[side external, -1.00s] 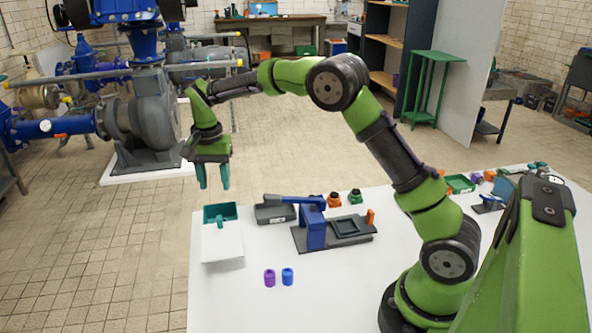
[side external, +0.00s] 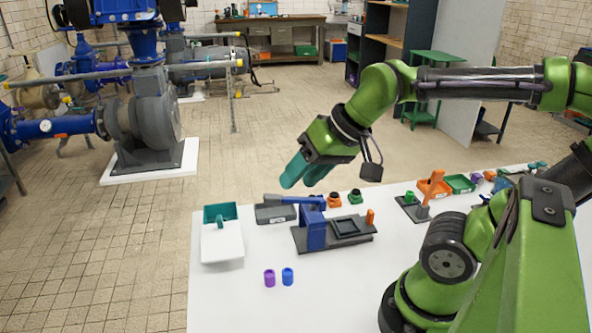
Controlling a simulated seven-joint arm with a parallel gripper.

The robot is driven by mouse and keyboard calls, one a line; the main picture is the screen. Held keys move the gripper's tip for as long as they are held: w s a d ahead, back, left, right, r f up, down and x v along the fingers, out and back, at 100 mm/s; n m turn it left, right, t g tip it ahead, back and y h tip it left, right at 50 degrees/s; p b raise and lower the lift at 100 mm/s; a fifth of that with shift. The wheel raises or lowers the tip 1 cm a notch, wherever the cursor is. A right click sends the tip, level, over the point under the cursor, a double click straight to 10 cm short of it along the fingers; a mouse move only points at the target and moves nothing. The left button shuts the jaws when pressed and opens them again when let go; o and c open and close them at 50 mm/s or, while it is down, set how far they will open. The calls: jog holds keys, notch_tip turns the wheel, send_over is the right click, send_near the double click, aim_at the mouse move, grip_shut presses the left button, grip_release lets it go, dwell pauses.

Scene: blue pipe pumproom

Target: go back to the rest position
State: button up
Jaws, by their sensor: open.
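My gripper (side external: 305,174) is in the air above the far edge of the white table (side external: 222,294), pointing down and to the left. Its two teal fingers are apart with nothing between them. My arm is bent back over the right side of the table. The gripper is clear of everything on the table.
Below stand a blue press on a dark base (side external: 313,230), a grey box (side external: 275,214), and a white and teal tray (side external: 221,245). Purple (side external: 269,278) and blue (side external: 287,276) cylinders stand in front. An orange fixture (side external: 431,195) stands at right. The table's front is mostly clear.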

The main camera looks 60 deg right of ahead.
jog(key=shift+s+a+f+n, duration=0.15)
jog(key=shift+s+f, duration=0.15)
jog(key=shift+s, duration=0.2)
jog(key=shift+s+d+f+n, duration=0.15)
jog(key=shift+s+f, duration=0.1)
jog(key=shift+s, duration=0.2)
jog(key=shift+a, duration=0.1)
